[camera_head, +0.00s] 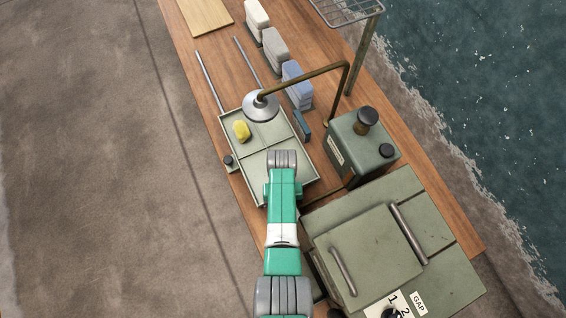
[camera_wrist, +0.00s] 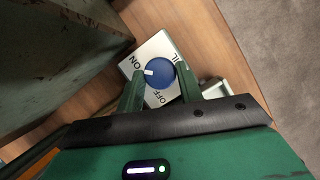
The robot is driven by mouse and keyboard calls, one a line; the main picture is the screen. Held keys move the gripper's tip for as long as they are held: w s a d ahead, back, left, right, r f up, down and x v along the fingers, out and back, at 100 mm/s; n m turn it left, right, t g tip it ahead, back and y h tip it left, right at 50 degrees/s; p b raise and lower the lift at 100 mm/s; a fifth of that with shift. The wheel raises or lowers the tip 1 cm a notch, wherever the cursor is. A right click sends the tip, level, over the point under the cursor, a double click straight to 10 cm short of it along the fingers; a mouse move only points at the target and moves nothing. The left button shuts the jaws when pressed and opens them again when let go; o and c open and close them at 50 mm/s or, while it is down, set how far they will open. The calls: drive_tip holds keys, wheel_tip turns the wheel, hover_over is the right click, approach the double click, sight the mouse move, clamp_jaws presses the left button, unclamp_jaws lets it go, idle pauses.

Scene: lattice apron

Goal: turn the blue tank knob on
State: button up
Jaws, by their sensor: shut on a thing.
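A round blue knob (camera_wrist: 161,73) shows in the wrist view on a pale plate (camera_wrist: 143,50) marked ON, OFF and a partly hidden word that ends in "IL". The knob's white mark is on its left side, between the ON and OFF lettering. My gripper (camera_wrist: 159,78) has one green finger on each side of the knob and is shut on it. In the head view my green arm reaches over the tray; the knob and my fingertips are hidden there.
In the head view, a green tank (camera_head: 349,152) with a dark cap stands right of my arm. A large green box (camera_head: 360,250) is at lower right.

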idle(0.4)
drive_tip(key=o, duration=1)
drive_tip(key=v, duration=0.8)
